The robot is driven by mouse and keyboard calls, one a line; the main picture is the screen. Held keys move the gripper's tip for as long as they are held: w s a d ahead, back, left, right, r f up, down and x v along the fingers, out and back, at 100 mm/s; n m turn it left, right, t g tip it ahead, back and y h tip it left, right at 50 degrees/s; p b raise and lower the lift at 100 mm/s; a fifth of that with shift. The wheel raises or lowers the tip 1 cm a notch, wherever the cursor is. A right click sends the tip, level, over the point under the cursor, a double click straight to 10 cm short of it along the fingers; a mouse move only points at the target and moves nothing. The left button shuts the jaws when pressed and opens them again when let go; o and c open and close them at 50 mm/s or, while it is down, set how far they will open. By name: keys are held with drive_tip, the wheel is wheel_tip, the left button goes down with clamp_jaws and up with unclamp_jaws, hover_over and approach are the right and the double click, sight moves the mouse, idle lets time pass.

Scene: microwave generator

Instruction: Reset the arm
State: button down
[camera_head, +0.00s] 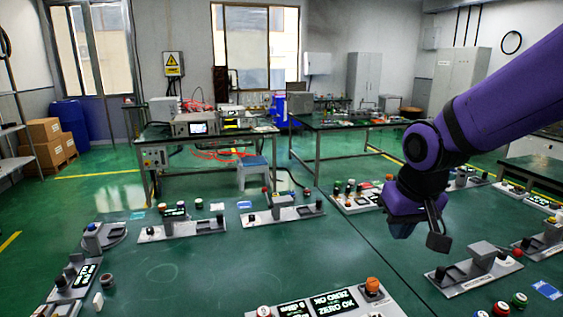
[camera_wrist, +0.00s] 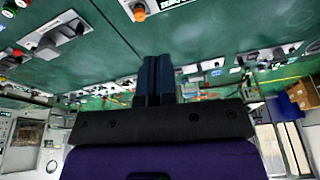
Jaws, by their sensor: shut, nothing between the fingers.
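My purple arm reaches in from the right in the head view. My gripper (camera_head: 420,228) hangs at its end above the green floor or surface, to the right of centre. In the wrist view my gripper (camera_wrist: 155,62) shows two dark blue fingers side by side and touching. They are shut with nothing between them. The gripper is apart from the control panels around it. A grey panel with knobs and buttons (camera_head: 352,201) lies just behind it in the head view, partly hidden by the arm.
Several grey control panels with buttons ring the green surface. A panel with a lit display (camera_head: 333,301) and orange button (camera_head: 372,286) is at front. A panel with a grey block (camera_head: 474,268) is at front right. The middle of the surface (camera_head: 200,265) is clear.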

drive_tip(key=s+d+r+t, duration=0.1)
drive_tip(key=s+d+r, duration=0.3)
drive_tip(key=s, duration=0.3)
drive_tip(key=s+d+r+m+t, duration=0.1)
drive_tip(key=s+d+r, duration=0.3)
drive_tip(key=s+r, duration=0.2)
drive_tip(key=shift+s+d, duration=0.3)
drive_tip(key=shift+s, duration=0.85)
